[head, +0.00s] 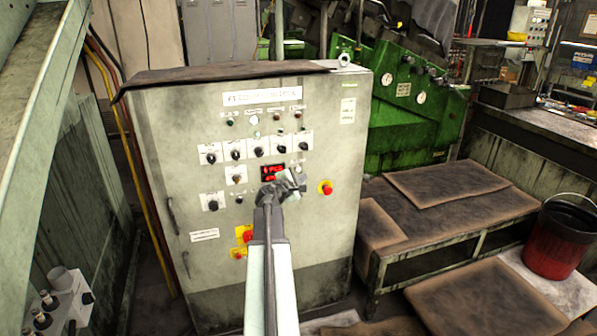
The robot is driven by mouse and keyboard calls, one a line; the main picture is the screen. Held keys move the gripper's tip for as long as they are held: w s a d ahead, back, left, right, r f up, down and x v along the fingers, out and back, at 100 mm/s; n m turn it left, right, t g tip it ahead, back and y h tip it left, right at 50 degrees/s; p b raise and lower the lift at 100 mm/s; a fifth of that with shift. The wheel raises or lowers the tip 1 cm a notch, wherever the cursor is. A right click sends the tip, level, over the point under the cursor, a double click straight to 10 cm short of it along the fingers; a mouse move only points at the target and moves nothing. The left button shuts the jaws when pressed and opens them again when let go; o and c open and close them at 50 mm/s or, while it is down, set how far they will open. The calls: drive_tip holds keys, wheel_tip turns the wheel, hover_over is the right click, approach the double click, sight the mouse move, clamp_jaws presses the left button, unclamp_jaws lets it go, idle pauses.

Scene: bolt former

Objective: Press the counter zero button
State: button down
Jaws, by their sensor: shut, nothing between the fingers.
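The grey control cabinet (160,140) stands upright in the middle, its front panel facing me. A red-lit counter display (271,169) sits on the panel below a row of black rotary knobs. My arm reaches up from the bottom of the picture. My gripper (296,184) is shut and empty, in front of the panel just below and right of the display. It covers the lower part of the display and the panel beside it. I cannot pick out the counter zero button; the labels are too small to read. I cannot tell whether the gripper touches the panel.
A red and yellow switch (247,234) is below left. A low bench (440,232) with brown mats and a red bucket (559,238) stand at the right. A green machine (415,110) is behind.

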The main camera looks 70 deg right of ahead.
drive_tip(key=shift+s+a, duration=0.85)
drive_tip(key=shift+a, duration=0.2)
